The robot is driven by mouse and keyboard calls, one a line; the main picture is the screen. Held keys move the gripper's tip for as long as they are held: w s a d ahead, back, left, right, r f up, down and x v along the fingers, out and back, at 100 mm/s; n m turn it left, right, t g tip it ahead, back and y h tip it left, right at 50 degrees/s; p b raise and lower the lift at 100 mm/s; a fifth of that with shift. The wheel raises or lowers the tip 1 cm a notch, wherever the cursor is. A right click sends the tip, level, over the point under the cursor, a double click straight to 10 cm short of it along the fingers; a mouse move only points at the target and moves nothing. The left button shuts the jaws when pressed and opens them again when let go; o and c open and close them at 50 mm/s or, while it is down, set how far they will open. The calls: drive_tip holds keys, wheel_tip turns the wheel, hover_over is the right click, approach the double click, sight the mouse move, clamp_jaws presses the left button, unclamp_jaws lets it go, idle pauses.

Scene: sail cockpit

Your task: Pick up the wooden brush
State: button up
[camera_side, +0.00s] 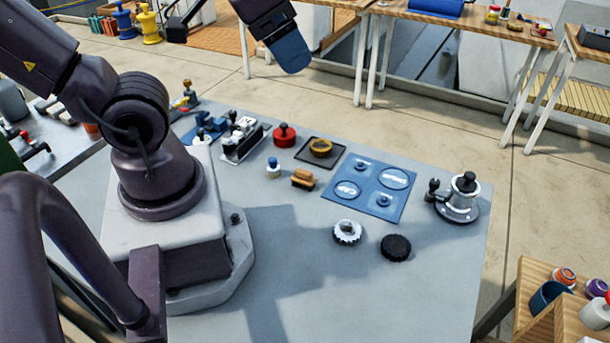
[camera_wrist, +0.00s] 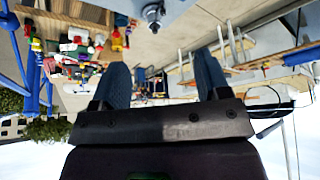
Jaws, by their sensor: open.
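The wooden brush (camera_side: 303,179) is a small tan-brown block lying on the grey work table (camera_side: 285,290), near its middle, in the side view. My gripper (camera_side: 292,62) is high above the far side of the table, near the top of the side view, well away from the brush. I cannot make out the brush in the wrist view, which looks upside down across the workshop.
Near the brush are a small blue-topped brush (camera_side: 273,168), a red knobbed piece (camera_side: 285,136), a dark tray (camera_side: 338,162) with a yellow-brown ring and a blue mat (camera_side: 369,204). A white-rimmed wheel (camera_side: 347,232), a black knob (camera_side: 396,247) and a winch (camera_side: 458,200) stand right. The front is clear.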

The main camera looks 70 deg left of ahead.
drive_tip(key=shift+c, duration=0.7)
